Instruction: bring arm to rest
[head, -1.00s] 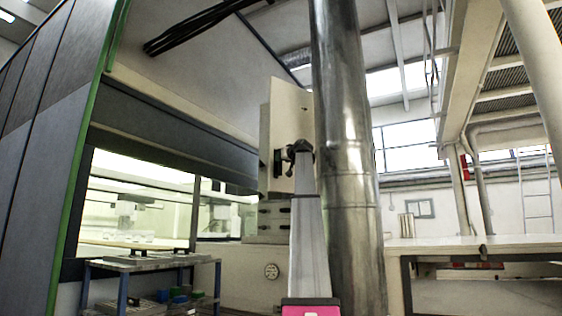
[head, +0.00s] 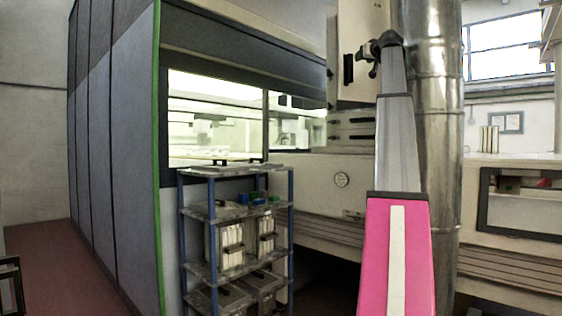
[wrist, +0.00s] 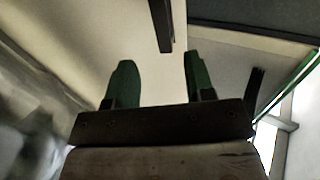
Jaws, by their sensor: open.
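In the wrist view my gripper (wrist: 158,62) is open. Its two green fingers stand apart with nothing between them. A pale surface and a dark bar fill the view beyond the fingertips. In the head view my pink and grey arm rises at right of centre, up to a small dark joint near the top. The arm's upper part overlaps a pale cabinet (head: 350,18) and a shiny metal pipe (head: 440,130).
A blue-posted shelf rack (head: 182,235) holds trays and small boxes at centre left. A grey panelled wall (head: 115,130) with a green edge stands to its left. A lit window (head: 215,115) is behind the rack.

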